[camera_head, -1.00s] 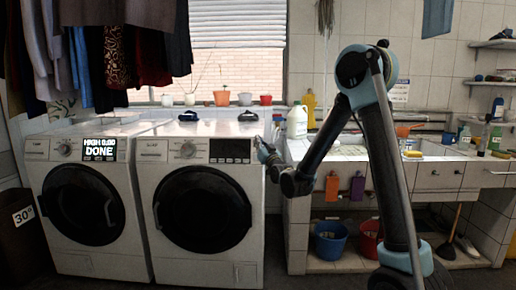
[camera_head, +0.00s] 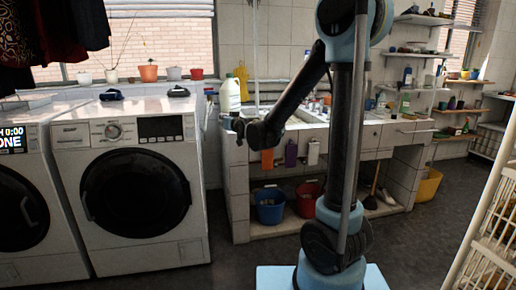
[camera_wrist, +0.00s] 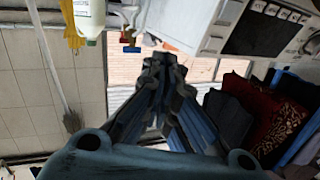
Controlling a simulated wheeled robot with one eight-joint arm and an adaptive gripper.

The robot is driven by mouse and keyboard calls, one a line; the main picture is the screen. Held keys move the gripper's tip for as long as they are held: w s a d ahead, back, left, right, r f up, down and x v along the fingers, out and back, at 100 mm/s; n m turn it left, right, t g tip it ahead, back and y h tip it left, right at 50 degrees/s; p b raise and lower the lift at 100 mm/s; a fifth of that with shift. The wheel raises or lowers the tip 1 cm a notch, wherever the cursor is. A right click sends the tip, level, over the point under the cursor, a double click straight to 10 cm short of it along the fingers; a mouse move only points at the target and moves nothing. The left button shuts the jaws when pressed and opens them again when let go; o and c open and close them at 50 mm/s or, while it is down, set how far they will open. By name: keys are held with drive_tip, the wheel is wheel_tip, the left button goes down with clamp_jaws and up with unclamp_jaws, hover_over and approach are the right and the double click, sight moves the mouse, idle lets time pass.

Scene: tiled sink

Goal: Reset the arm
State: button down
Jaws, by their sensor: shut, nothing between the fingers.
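My gripper (camera_head: 238,128) is small and dark in the head view, at the left end of my bent arm. It appears in front of the left end of the tiled sink counter, just right of the washing machine's edge, and holds nothing. In the wrist view the two dark fingers (camera_wrist: 160,70) come together at their tips, shut and empty. That view is upside down, with the window behind the fingers. My arm stands tall in the head view, its upper part cut off by the top edge.
A white washing machine (camera_head: 128,205) stands at left. A white jug (camera_head: 230,96) is on the sink counter, with blue (camera_head: 270,207) and red (camera_head: 308,199) buckets below. Hanging clothes (camera_wrist: 275,115) fill the wrist view's right. A white rack (camera_head: 492,230) stands at right; floor between is clear.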

drive_tip(key=s+d+f+m+g+h, duration=0.1)
drive_tip(key=s+d+f+g+h, duration=0.3)
drive_tip(key=s+d, duration=0.6)
drive_tip(key=s+d+f+m+g+h, duration=0.15)
drive_tip(key=s+d+f, duration=0.35)
drive_tip(key=d, duration=0.8)
drive_tip(key=s+d+f+g+h, duration=0.1)
drive_tip(key=s+d+f+g, duration=0.1)
drive_tip(key=s, duration=0.6)
drive_tip(key=s+d+f+m+g+h, duration=0.1)
drive_tip(key=s+d+f+g, duration=0.1)
drive_tip(key=s+d+f, duration=0.3)
drive_tip(key=s+d+f+m+g+h, duration=0.1)
drive_tip(key=s+d+f, duration=0.3)
drive_tip(key=s, duration=0.8)
drive_tip(key=shift+d+f+g, duration=0.2)
drive_tip(key=shift+d+g, duration=0.55)
drive_tip(key=shift+g, duration=0.1)
drive_tip(key=shift+h, duration=0.25)
